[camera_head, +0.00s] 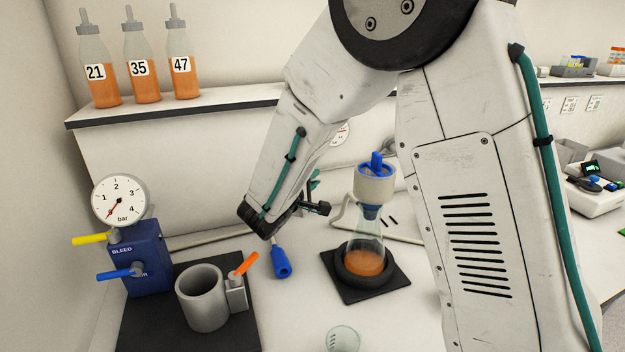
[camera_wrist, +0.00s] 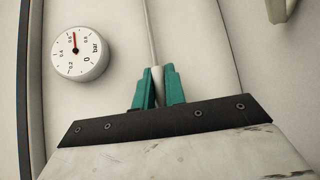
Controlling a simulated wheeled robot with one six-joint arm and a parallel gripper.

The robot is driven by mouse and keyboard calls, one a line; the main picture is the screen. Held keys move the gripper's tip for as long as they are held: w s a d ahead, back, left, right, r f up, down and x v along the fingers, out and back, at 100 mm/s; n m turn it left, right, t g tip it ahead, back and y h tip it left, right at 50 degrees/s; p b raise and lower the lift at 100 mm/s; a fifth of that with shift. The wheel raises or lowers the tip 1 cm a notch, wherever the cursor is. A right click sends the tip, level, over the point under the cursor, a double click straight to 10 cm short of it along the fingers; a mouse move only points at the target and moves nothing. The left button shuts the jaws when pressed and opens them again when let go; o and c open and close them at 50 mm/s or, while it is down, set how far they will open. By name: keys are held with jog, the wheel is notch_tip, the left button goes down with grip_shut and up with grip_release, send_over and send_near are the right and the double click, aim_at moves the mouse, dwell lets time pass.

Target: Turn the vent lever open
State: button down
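No lever carries a readable "vent" label. On the blue block (camera_head: 150,268) at left, a yellow lever (camera_head: 91,239) sits beside the word BLEED, and a blue lever (camera_head: 120,273) sits lower, its label partly covered. Both point left. An orange lever (camera_head: 246,263) rises at a slant beside the grey cup (camera_head: 202,297). A flask (camera_head: 364,245) has a cream cap with a blue top piece (camera_head: 376,163). My gripper (camera_head: 316,184) is left of the flask cap, away from the levers.
A round gauge (camera_head: 119,201) tops the blue block; another gauge (camera_wrist: 80,54) is on the wall. A blue-handled tool (camera_head: 281,262) is on the bench between cup and flask. A clear beaker (camera_head: 343,340) stands at front. Numbered bottles (camera_head: 137,65) line the shelf (camera_head: 230,103).

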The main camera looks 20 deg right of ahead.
jog(key=shift+a+r+n+t+h, duration=0.1)
jog(key=shift+r+n+t+h, duration=0.6)
jog(key=shift+n+h, duration=0.25)
jog(key=c, duration=1.5)
grip_release()
jog(key=shift+o, duration=0.2)
jog(key=shift+r, duration=0.4)
notch_tip(320, 180, up, 3)
jog(key=shift+f, duration=0.1)
jog(key=s+r, duration=0.1)
jog(key=s, duration=1.5)
jog(key=shift+r, duration=0.15)
